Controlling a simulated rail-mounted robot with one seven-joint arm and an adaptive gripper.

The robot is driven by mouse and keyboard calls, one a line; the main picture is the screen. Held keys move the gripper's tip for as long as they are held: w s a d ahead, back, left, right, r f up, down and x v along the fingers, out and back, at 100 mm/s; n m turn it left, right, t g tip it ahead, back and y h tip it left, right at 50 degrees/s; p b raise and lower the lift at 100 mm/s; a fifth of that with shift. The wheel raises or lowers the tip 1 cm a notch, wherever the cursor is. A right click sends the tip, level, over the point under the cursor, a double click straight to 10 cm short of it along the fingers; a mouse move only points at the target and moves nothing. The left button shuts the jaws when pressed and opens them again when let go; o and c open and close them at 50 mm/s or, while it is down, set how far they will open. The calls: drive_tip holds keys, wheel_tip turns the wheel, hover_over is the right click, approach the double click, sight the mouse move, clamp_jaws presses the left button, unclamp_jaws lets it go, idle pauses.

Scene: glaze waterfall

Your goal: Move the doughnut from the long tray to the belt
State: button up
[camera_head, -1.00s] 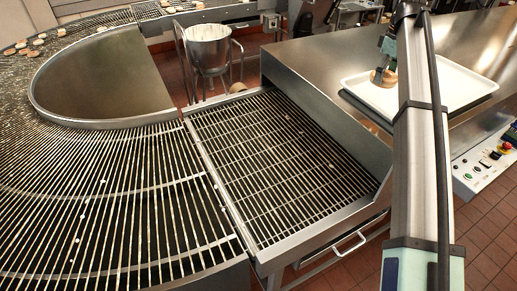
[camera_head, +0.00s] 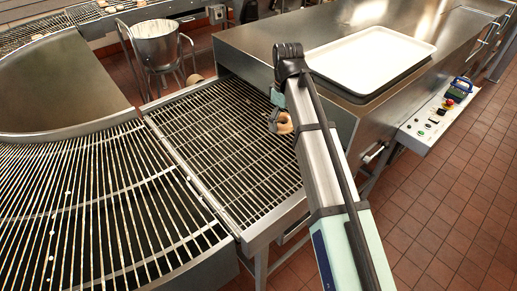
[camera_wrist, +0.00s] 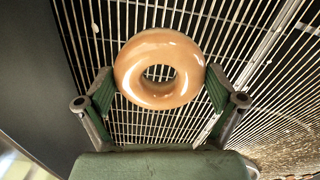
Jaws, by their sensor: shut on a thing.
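The glazed ring doughnut (camera_wrist: 160,45) is between the green fingers of my gripper (camera_wrist: 160,82) in the wrist view, which are shut on its sides. In the head view, the doughnut (camera_head: 284,124) hangs at my gripper (camera_head: 276,118), partly hidden by my arm, over the right side of the straight wire-grid section (camera_head: 225,140). Wire bars lie below it in the wrist view; the height gap is hard to judge. The white long tray (camera_head: 375,45) on the steel counter looks empty. The curved wire belt (camera_head: 90,200) is at the left.
A steel counter (camera_head: 255,35) with a raised side wall borders the grid on the right. A metal bucket on a stand (camera_head: 156,45) is behind the grid. A control panel (camera_head: 435,120) is at the right. The grid's visible surface is mostly clear.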

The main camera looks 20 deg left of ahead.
sight(279, 163)
wheel_tip(279, 163, down, 18)
drive_tip(key=p, duration=0.4)
drive_tip(key=shift+r, duration=0.15)
drive_tip(key=shift+f, duration=0.2)
drive_tip(key=o, duration=0.8)
drive_tip(key=shift+r, duration=0.15)
wheel_tip(279, 163, up, 12)
drive_tip(key=b, duration=0.3)
drive_tip(key=shift+b, duration=0.3)
